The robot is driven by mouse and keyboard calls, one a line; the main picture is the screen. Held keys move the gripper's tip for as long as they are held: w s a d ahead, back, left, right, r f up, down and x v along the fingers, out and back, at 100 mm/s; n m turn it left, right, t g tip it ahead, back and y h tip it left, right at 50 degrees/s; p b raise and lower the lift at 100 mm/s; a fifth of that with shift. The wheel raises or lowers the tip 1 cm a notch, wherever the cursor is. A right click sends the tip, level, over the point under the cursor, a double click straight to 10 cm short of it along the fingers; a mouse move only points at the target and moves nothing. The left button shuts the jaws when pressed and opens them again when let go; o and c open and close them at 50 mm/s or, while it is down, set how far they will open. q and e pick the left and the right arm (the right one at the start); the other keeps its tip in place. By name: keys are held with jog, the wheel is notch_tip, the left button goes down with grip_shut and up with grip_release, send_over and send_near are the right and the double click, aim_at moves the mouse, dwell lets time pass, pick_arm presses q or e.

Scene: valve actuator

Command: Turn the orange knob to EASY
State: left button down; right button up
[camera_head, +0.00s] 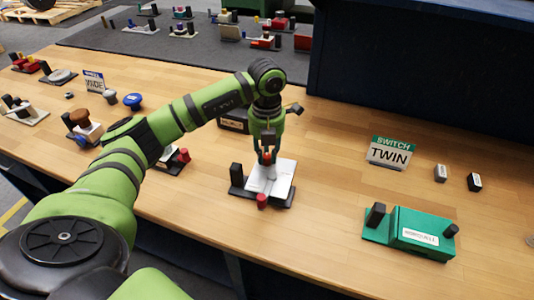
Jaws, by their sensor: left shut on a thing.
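A device with a white top plate (283,178) on a black base stands on the wooden bench near the middle of the head view. A small orange-red knob (267,158) rises at the back of the white plate. My left gripper (266,155) points down over the device and is shut on this knob. The fingers partly cover the knob, and its pointing direction cannot be told. A black post (237,174) stands at the device's left, and a red knob (262,201) at its front edge. No EASY marking is readable. My right gripper is not in view.
A green box (410,232) with black knobs stands at the right front. A "SWITCH TWIN" sign (389,152) and two small blocks are behind it. A dark box (233,120) is behind my left gripper. Other devices stand at the left.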

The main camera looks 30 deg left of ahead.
aim_at(266, 156)
pick_arm(q)
jog(key=n, duration=0.6)
jog(key=shift+a, duration=0.1)
jog(key=n, duration=0.6)
jog(key=shift+n, duration=0.4)
jog(key=c, duration=1.1)
grip_release()
jog(key=shift+o, duration=0.2)
jog(key=shift+s, duration=0.1)
jog(key=shift+r, duration=0.1)
notch_tip(266, 156, up, 12)
